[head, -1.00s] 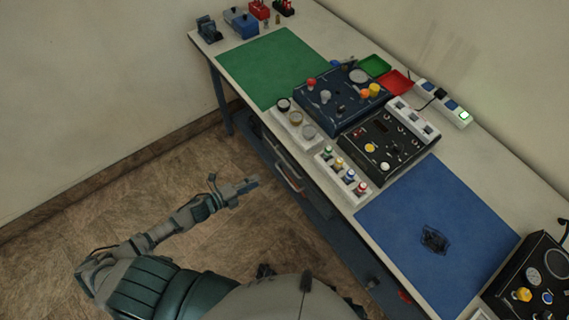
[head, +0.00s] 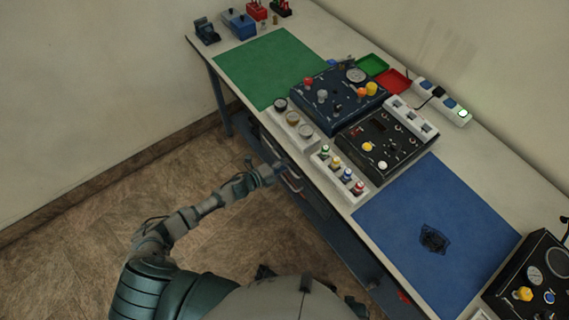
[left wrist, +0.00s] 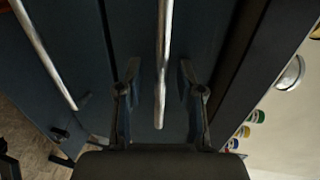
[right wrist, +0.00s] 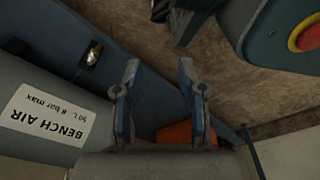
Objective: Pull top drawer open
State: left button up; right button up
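The drawers are in the dark blue front under the bench top. In the left wrist view, a long metal bar handle (left wrist: 162,60) of one drawer runs between the fingers of my left gripper (left wrist: 160,90). The fingers are spread on either side of it and look apart from it. A second bar handle (left wrist: 45,55) shows to the left, on another drawer. In the head view, my left gripper (head: 272,172) is at the drawer front near a handle (head: 293,180). My right gripper (right wrist: 157,85) is open and empty, seen only in its own wrist view.
The bench top carries a green mat (head: 270,68), a blue mat (head: 400,225), control boxes (head: 340,98) and a white rack of colored knobs (head: 341,172). A grey tank (right wrist: 45,110) labelled BENCH AIR stands beside my right gripper. The floor left of the bench is clear.

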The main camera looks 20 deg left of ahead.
pick_arm(q)
jog(key=shift+d, duration=0.25)
jog(key=shift+c, duration=0.7)
grip_shut()
jog(key=shift+a, duration=0.45)
jog(key=f+p+v, duration=0.3)
jog(key=v, duration=1.1)
jog(key=s+f+p+v, duration=0.1)
jog(key=f+p+v, duration=0.2)
jog(key=v, duration=1.2)
jog(key=shift+s+a, duration=0.2)
jog(key=shift+a, duration=0.3)
pick_arm(e)
jog(key=s+d+f, duration=0.2)
jog(key=s, duration=0.4)
jog(key=s+d+f, duration=0.1)
jog(key=s+f, duration=0.1)
jog(key=s, duration=0.5)
jog(key=shift+s+d+g, duration=0.3)
jog(key=shift+d, duration=0.1)
